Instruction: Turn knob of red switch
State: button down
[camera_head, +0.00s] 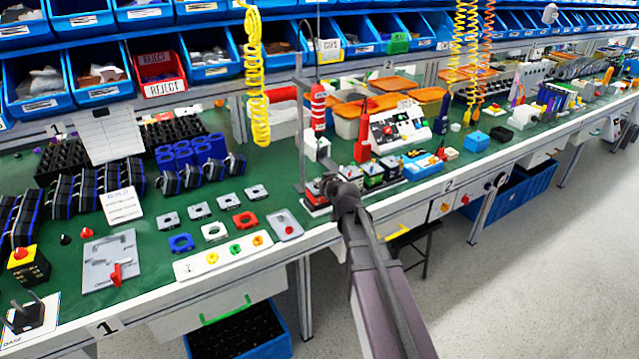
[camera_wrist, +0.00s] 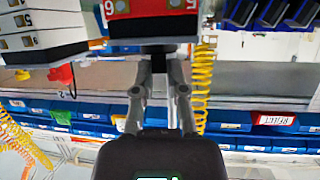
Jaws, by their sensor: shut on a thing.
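My gripper (camera_head: 333,184) is at the front of a row of small switch boxes near the table's front edge. In the wrist view my gripper (camera_wrist: 165,58) has its two fingers close together at the lower edge of a red switch box (camera_wrist: 150,8) with white number labels. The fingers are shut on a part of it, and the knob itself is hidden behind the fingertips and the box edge. In the head view the red switch (camera_head: 313,193) shows only partly, left of my gripper. How far the knob is turned cannot be seen.
More switch boxes (camera_head: 373,174) stand close to the right of my gripper. A white control panel (camera_head: 402,127) is behind to the right. Loose plates (camera_head: 214,232) lie on the green table to the left.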

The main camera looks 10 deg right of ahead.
jog(key=shift+w+d+n+g+y, duration=0.1)
jog(key=shift+n+g+y, duration=0.05)
jog(key=shift+n+y, duration=0.4)
jog(key=shift+d+n+g+y, duration=0.1)
jog(key=shift+n+g+y, duration=0.05)
jog(key=shift+n+y, duration=0.35)
jog(key=c, duration=0.7)
grip_release()
